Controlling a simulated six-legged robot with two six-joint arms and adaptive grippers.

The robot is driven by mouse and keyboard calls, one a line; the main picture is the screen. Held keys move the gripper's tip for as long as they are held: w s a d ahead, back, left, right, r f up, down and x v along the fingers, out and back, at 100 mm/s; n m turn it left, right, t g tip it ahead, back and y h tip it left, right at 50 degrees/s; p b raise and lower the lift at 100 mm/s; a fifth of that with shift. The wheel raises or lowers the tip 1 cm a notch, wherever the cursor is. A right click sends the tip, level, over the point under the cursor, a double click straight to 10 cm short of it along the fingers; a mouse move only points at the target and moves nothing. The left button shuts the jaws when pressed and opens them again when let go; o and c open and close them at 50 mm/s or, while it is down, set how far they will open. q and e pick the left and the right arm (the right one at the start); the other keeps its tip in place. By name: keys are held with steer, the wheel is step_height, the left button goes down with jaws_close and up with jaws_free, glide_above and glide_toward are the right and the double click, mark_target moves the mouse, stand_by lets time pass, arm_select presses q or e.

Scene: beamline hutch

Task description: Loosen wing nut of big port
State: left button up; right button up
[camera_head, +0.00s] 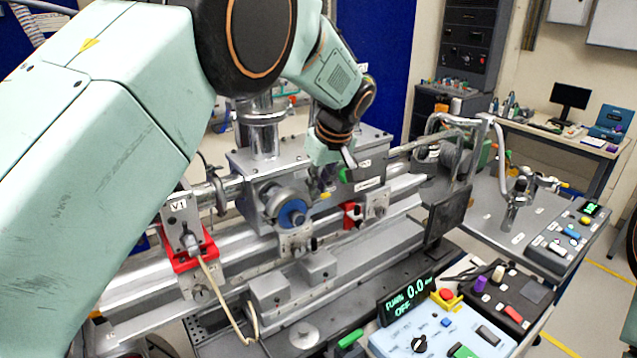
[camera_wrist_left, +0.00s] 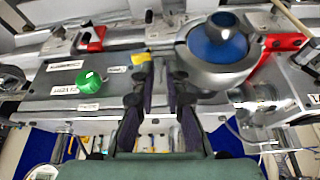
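The big port (camera_head: 270,199) is a round metal flange with a blue disc and a grey knob, on the front of the silver chamber (camera_head: 240,165). It also shows in the left wrist view (camera_wrist_left: 187,77), at upper right. I cannot make out its wing nut in either view. My left gripper (camera_head: 335,172) is over the chamber, to the right of the port in the head view. My right gripper is not in view.
A green knob (camera_wrist_left: 89,83) sits on the chamber on the other side of my fingers. Red brackets (camera_head: 352,214) are near the port. A cable hangs from the red-backed V1 valve (camera_head: 188,240). A control panel (camera_head: 440,335) stands at the front right.

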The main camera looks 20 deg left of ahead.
arm_select(q)
steer(key=v, duration=1.2)
steer(key=shift+s+d, duration=0.1)
